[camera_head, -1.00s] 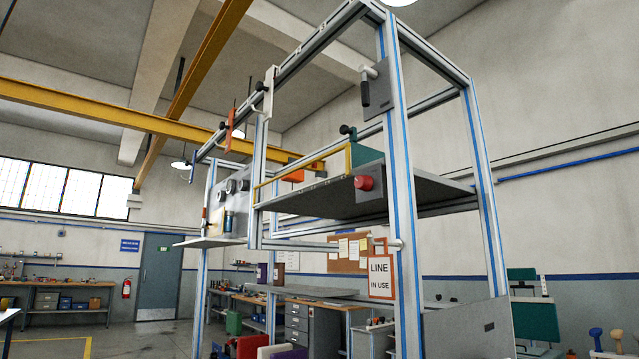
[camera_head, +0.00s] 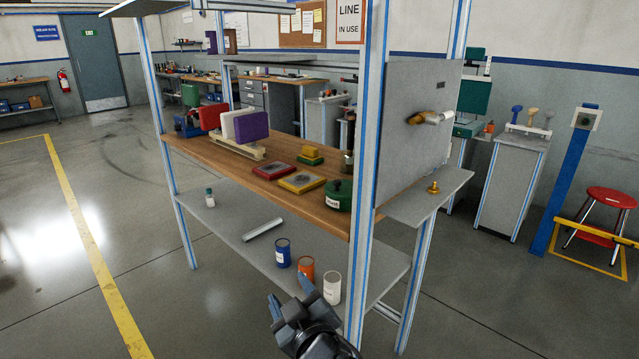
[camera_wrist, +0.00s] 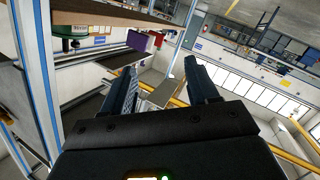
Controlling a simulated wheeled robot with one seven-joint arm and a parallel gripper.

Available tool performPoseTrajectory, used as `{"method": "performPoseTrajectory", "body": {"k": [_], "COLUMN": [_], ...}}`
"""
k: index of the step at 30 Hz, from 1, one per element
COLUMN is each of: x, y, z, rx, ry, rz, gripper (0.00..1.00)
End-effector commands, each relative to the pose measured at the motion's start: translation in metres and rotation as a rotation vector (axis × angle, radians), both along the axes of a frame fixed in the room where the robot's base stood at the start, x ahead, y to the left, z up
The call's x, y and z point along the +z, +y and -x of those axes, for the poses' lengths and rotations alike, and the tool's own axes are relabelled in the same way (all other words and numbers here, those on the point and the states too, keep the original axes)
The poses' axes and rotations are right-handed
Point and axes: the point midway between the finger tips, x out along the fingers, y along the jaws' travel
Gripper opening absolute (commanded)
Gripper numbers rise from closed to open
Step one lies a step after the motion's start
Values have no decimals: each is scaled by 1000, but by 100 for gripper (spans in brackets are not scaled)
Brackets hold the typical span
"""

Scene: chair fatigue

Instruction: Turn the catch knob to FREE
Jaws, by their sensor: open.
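I cannot tell which fitting is the catch knob, and no FREE mark is readable. A brass-coloured handle (camera_head: 430,118) sticks out from the grey upright panel (camera_head: 405,150) on the right end of the workbench. A small brass knob (camera_head: 433,187) stands on the grey side shelf (camera_head: 408,206) below it. My gripper (camera_head: 290,305) is low in front of the bench, left of and well below both fittings. In the wrist view my gripper (camera_wrist: 158,76) has its fingers apart with nothing between them.
The bench's wooden top (camera_head: 215,150) holds coloured pads, red and yellow trays and a green round device (camera_head: 338,195). Blue, orange and white cans (camera_head: 332,287) stand on the lower shelf near my gripper. A blue-striped post (camera_head: 367,180) rises before the panel. Floor is clear at left.

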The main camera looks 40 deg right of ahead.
Motion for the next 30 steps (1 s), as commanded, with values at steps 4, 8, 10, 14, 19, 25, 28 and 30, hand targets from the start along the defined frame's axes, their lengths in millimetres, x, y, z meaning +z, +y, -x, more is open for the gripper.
{"method": "performPoseTrajectory", "body": {"k": [4, 8, 10, 14, 19, 25, 28, 30], "x": [48, 95, 123, 180, 262, 364, 416, 452], "y": [-16, -29, -36, -49, -61, -73, -78, -79], "z": [-55, -94, -112, -139, -163, -171, -167, -162], "rx": [-107, -209, -267, -380, -531, -715, -807, -872], "ry": [-53, -101, -130, -188, -271, -379, -436, -476], "rz": [33, 51, 55, 54, 34, -14, -49, -76], "gripper": [59, 59, 59, 59, 59, 59, 59, 59]}}
